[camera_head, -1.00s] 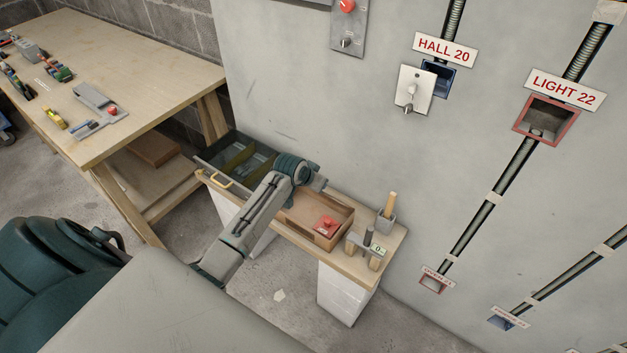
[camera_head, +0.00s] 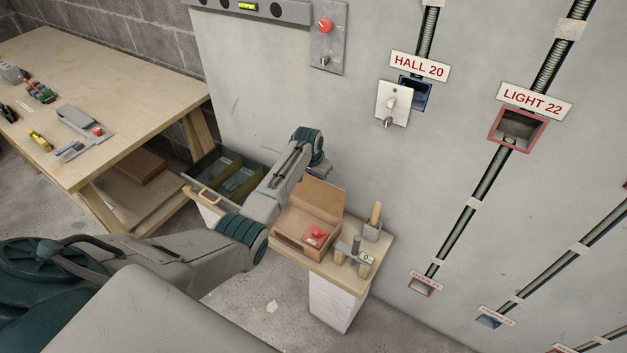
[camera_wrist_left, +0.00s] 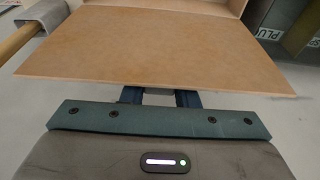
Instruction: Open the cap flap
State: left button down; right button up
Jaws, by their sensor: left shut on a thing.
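A brown cardboard box (camera_head: 290,239) sits on the small wooden bench, with a red item (camera_head: 315,235) inside. Its cap flap (camera_head: 318,198) stands raised and tilted at the box's back side. In the left wrist view, the flap (camera_wrist_left: 160,55) is a wide brown panel right in front of the jaws. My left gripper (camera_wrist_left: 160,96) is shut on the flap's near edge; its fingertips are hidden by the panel. In the head view, my left wrist is just above the flap's top edge, and the fingers are hard to make out. My right gripper is not in view.
A dark divided drawer (camera_head: 228,172) with a yellow handle is left of the box. A grey holder with a wooden handle (camera_head: 375,214) and small blocks stand to its right. The wall with conduits and labels rises behind. A workbench (camera_head: 110,100) is at left.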

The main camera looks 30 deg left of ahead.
pick_arm(q)
jog(key=shift+w+r, duration=0.1)
jog(key=shift+w, duration=0.1)
jog(key=c, duration=1.5)
grip_release()
jog(key=o, duration=0.4)
jog(key=v, duration=1)
jog(key=shift+r+b, duration=0.25)
jog(key=shift+b, duration=0.15)
jog(key=shift+s, duration=0.1)
